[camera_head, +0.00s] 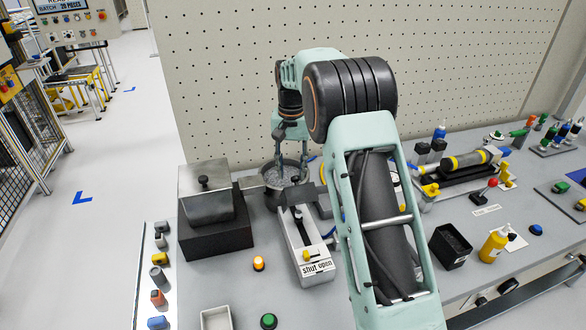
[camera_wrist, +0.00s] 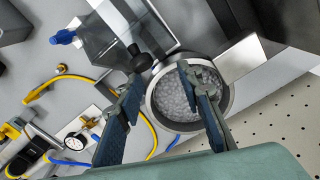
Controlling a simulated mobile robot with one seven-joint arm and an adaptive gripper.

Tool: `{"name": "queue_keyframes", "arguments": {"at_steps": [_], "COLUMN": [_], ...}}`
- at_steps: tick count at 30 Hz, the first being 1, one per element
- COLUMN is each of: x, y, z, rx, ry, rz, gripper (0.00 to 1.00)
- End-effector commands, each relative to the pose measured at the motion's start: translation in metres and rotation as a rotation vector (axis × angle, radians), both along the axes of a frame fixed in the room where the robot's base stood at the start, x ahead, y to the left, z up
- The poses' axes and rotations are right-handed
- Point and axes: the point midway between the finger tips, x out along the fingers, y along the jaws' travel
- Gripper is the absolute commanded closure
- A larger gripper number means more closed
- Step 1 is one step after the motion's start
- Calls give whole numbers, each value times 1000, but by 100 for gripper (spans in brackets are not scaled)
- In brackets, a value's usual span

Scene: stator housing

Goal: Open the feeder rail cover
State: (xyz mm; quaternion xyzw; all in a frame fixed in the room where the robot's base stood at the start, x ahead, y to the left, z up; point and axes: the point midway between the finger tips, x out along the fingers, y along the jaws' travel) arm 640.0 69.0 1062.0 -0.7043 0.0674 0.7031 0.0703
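The feeder rail (camera_head: 311,255) is a pale narrow block running towards me from the round bowl feeder. It carries a dark slot, a yellow piece and a label (camera_head: 317,268) reading "shut open". A black knob (camera_head: 298,213) stands near its bowl end; a black knob (camera_wrist: 141,62) also shows in the wrist view, beside a dark grey plate (camera_wrist: 105,42). I cannot tell which part is the cover or whether it is open. My gripper (camera_wrist: 160,76) is open and empty, its fingers apart above the bowl feeder (camera_wrist: 152,106), near the knob but seemingly not holding it.
A metal hopper (camera_head: 206,205) on a black block stands left of the rail. An orange lamp (camera_head: 259,263) and a green button (camera_head: 268,320) are nearby. A black bin (camera_head: 450,246) and yellow bottle (camera_head: 493,245) stand right. The pegboard wall (camera_head: 420,70) rises behind.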

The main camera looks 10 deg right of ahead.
Motion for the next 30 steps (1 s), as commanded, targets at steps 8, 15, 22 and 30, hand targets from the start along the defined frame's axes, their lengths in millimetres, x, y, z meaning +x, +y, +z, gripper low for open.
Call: {"name": "queue_keyframes", "arguments": {"at_steps": [8,15,22,30], "x": [0,1,1,0], "y": [-1,-1,-1,0], "z": [1,30,80,115], "rx": [-2,-2,-2,-2], "ry": [1,-3,-3,-1], "rz": [-1,-1,0,0], "gripper": [64,64,64,64]}}
